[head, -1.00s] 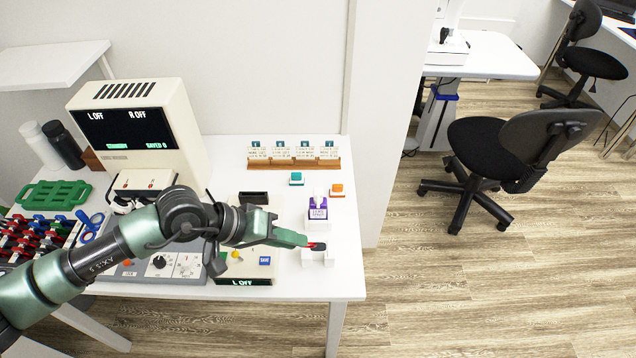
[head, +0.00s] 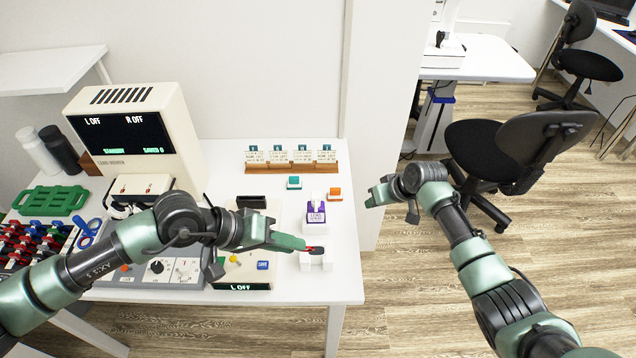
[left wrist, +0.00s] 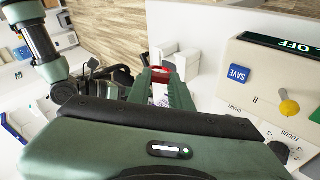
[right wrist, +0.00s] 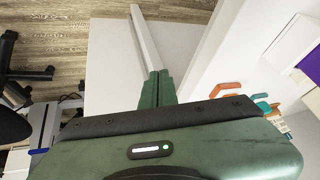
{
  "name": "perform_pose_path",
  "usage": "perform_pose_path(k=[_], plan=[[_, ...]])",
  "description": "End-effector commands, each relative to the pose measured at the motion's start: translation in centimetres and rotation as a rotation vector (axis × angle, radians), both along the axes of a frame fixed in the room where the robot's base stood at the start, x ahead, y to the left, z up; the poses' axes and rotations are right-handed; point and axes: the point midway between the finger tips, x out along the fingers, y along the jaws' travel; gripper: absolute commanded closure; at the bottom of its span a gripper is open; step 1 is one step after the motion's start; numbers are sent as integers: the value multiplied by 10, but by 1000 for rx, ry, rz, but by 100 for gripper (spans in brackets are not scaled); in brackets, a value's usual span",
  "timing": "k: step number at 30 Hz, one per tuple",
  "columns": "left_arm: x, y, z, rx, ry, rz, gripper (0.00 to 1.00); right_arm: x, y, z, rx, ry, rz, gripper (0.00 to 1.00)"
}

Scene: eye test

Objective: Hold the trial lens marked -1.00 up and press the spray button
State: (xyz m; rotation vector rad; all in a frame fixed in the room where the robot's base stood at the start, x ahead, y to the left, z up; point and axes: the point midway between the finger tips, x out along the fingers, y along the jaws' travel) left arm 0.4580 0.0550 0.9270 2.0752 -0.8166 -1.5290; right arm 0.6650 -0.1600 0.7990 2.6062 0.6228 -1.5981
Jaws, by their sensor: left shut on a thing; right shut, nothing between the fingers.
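My left gripper (head: 304,246) is shut on a red-rimmed trial lens (head: 315,251), at the white stand (head: 316,264) near the table's right front. I cannot tell whether the lens still touches the stand, and its marking is unreadable. The red rim (left wrist: 161,74) shows between the fingers (left wrist: 168,86) in the left wrist view. A purple spray bottle (head: 316,215) with a white top stands upright behind the stand. My right gripper (head: 374,198) is shut and empty, right of the bottle, by the table's right edge. Its closed fingers (right wrist: 158,82) show in the right wrist view.
A teal button (head: 294,182) and an orange button (head: 334,194) stand behind the bottle, before a wooden rack (head: 290,168) of cards. A cream lensmeter (head: 145,125) and a tray of coloured lenses (head: 35,240) are at left. A black chair (head: 510,150) stands beyond the table.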

Motion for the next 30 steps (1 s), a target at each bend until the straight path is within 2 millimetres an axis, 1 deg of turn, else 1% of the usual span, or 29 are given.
perform_pose_path(k=[1,2,3,5,6,7,10,12,15,18,21,24,30], plan=[[0,0,0,0,0,0,100,13,5,31,8,-23,26,100],[0,0,0,0,0,0,100,17,9,46,13,-30,44,100],[0,0,0,0,0,0,100,17,25,63,4,-31,122,100],[0,0,0,0,0,0,100,16,44,90,-8,-38,229,100],[0,0,0,0,0,0,100,15,56,109,-20,-42,300,100],[0,0,0,0,0,0,100,13,64,123,-30,-46,355,100],[0,0,0,0,0,0,100,1,89,170,-74,-57,552,100],[0,0,0,0,0,0,100,-11,103,201,-112,-61,693,100],[0,0,0,0,0,0,100,-31,116,239,-172,-61,882,100],[0,0,0,0,0,0,100,-50,123,267,-230,-54,1039,100],[0,0,0,0,0,0,100,-65,124,285,-273,-44,1148,100],[0,0,0,0,0,0,100,-73,124,295,-297,-35,1207,100],[0,0,0,0,0,0,100,-76,124,297,-304,-30,1230,100]])
